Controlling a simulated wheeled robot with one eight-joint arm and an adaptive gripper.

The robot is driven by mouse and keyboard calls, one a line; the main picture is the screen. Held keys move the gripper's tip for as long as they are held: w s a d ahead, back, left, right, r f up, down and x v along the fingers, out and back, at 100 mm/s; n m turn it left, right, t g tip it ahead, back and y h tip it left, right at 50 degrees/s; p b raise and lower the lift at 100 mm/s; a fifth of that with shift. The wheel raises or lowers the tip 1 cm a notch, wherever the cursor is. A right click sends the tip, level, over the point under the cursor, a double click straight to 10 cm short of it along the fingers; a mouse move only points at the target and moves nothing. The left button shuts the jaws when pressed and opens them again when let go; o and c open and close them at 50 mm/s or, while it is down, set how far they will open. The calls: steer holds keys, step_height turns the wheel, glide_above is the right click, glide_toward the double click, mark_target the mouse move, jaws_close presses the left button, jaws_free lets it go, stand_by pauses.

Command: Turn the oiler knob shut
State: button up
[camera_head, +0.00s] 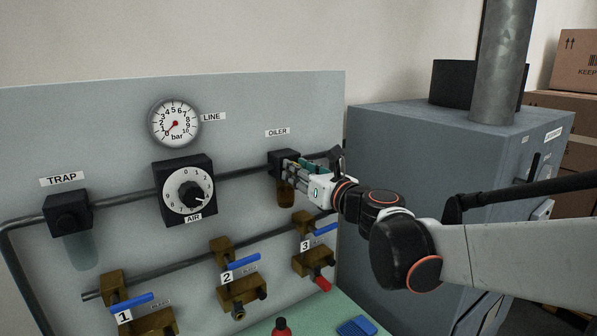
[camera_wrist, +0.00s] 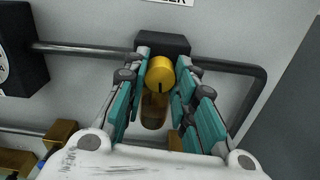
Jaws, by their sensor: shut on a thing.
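The oiler (camera_head: 287,162) is a black block on the grey panel under the OILER label, with an amber bowl (camera_head: 286,194) below it. Its round yellow knob (camera_wrist: 160,74) shows in the wrist view on the front of the black block, with a dark mark at its lower edge. My gripper (camera_wrist: 163,72) is shut on the knob, with one teal-padded finger on each side. In the head view my gripper (camera_head: 291,166) reaches the oiler from the right and hides the knob.
The AIR dial (camera_head: 189,194) and TRAP unit (camera_head: 68,213) are to the left on the same pipe. Numbered valves with blue levers (camera_head: 243,263) sit below. A large grey cabinet (camera_head: 430,150) stands to the right, close behind my arm.

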steer(key=shift+s+f+n+p, duration=0.1)
steer(key=shift+n+p, duration=1.2)
steer(key=shift+n, duration=15.8)
steer(key=o, duration=1.1)
